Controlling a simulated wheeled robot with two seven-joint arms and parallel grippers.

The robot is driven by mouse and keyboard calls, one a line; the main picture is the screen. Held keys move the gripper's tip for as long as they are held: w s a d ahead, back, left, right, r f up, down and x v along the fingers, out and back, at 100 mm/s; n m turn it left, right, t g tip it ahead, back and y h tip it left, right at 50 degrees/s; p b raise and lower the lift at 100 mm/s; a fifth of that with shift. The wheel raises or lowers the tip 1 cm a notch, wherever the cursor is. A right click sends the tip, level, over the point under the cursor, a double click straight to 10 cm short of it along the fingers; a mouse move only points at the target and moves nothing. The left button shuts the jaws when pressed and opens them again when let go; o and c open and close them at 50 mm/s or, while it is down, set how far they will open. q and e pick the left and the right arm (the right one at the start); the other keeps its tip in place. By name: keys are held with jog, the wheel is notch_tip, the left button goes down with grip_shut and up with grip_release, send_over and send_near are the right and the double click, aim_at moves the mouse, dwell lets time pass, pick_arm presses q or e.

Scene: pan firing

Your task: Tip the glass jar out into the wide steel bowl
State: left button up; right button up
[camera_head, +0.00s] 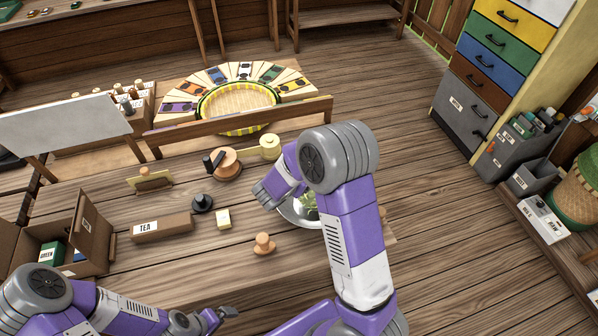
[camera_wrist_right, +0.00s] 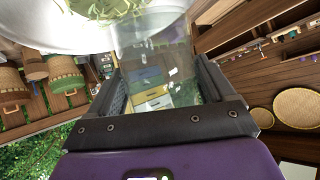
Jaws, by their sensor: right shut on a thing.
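The steel bowl (camera_head: 290,214) stands on the table, partly hidden behind my right arm, with green leaves (camera_head: 308,202) in it. In the right wrist view the pale bowl (camera_wrist_right: 45,28) fills the upper left, with leaves (camera_wrist_right: 110,8) at the top edge. My right gripper (camera_wrist_right: 165,75) is shut on the clear glass jar (camera_wrist_right: 150,45). The jar is at the bowl's edge in this view and looks tipped; its contents are hard to tell. In the head view the jar is hidden by my arm. My left gripper (camera_head: 222,315) is low at the front, away from the bowl; its jaws are unclear.
A low wooden rail (camera_head: 240,127) crosses behind. An open carton (camera_head: 90,232) is at the left.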

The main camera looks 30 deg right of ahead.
jog(key=shift+s+d+f+n+h, duration=0.1)
jog(key=shift+d+f+n+h, duration=0.15)
jog(key=shift+h, duration=0.35)
jog(key=shift+d+f+n+h, duration=0.15)
jog(key=shift+n+h, duration=0.2)
jog(key=shift+h, duration=0.25)
jog(key=shift+d+n+h, duration=0.15)
jog(key=shift+n+h, duration=0.15)
jog(key=shift+h, duration=0.2)
notch_tip(320, 180, up, 5)
jog(key=p, duration=0.4)
jog(key=shift+s, duration=0.1)
